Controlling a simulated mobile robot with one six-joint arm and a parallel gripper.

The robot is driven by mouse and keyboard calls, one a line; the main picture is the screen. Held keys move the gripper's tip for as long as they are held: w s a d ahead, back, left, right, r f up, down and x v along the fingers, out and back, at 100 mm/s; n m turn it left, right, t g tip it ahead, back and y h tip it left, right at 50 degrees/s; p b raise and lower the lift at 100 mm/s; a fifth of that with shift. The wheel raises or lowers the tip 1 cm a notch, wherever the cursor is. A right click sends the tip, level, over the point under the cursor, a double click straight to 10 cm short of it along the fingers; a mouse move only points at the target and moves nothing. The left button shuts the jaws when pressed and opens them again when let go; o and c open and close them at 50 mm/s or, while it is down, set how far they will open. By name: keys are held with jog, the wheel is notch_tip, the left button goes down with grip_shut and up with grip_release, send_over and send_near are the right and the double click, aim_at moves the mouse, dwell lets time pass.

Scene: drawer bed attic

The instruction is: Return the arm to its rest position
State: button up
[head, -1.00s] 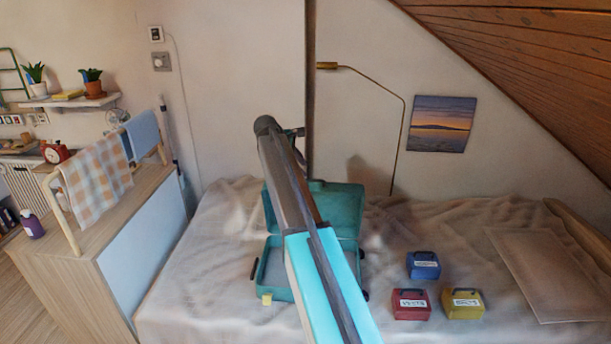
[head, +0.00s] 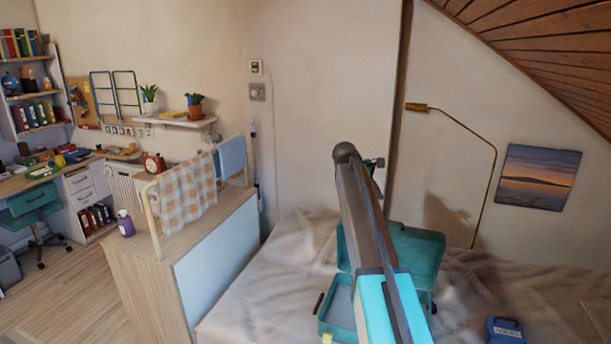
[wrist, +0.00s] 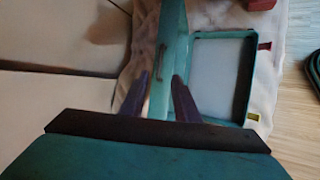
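My arm rises from the bottom of the head view in front of an open teal case (head: 418,252) on the bed. Its gripper cannot be made out there. In the wrist view my gripper (wrist: 160,80) shows two dark fingers standing apart with nothing held between them. The case also shows in the wrist view, with its lid (wrist: 172,45) behind the fingers and its pale-lined tray (wrist: 215,65) to the right. I cannot judge the exact gap between the fingers and the lid.
A blue box (head: 503,330) lies on the bed (head: 275,280), right of the case. A wooden cabinet (head: 150,270) with a towel rack stands left of the bed. A brass lamp (head: 470,135) rises behind it, and a sloped wooden ceiling (head: 550,50) hangs at upper right. Open floor (head: 70,290) lies left.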

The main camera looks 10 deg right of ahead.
jog(key=s+a+f+m+g+y, duration=0.1)
jog(key=s+a+f, duration=0.45)
jog(key=f, duration=0.85)
jog(key=s+a+f+m+g+y, duration=0.1)
jog(key=s+a+f+m, duration=0.15)
jog(key=s+f, duration=0.9)
jog(key=s+a+f+g+y, duration=0.15)
jog(key=s+a+f, duration=0.3)
jog(key=f, duration=1.15)
jog(key=s+a+f+m+g+y, duration=0.1)
jog(key=s+a+f, duration=0.3)
jog(key=s, duration=0.9)
jog(key=s+a+f+m+g+y+b, duration=0.1)
jog(key=s+a+f+m+g, duration=0.1)
jog(key=s+f, duration=0.7)
jog(key=s+a+f+m+g+y, duration=0.1)
jog(key=s+a+f+m, duration=0.3)
jog(key=s, duration=1.3)
notch_tip(320, 180, down, 2)
jog(key=a+g, duration=0.1)
jog(key=a, duration=0.1)
jog(key=shift+a+f+y+b, duration=0.2)
jog(key=shift+a+y+b, duration=0.1)
jog(key=shift+y+b, duration=0.05)
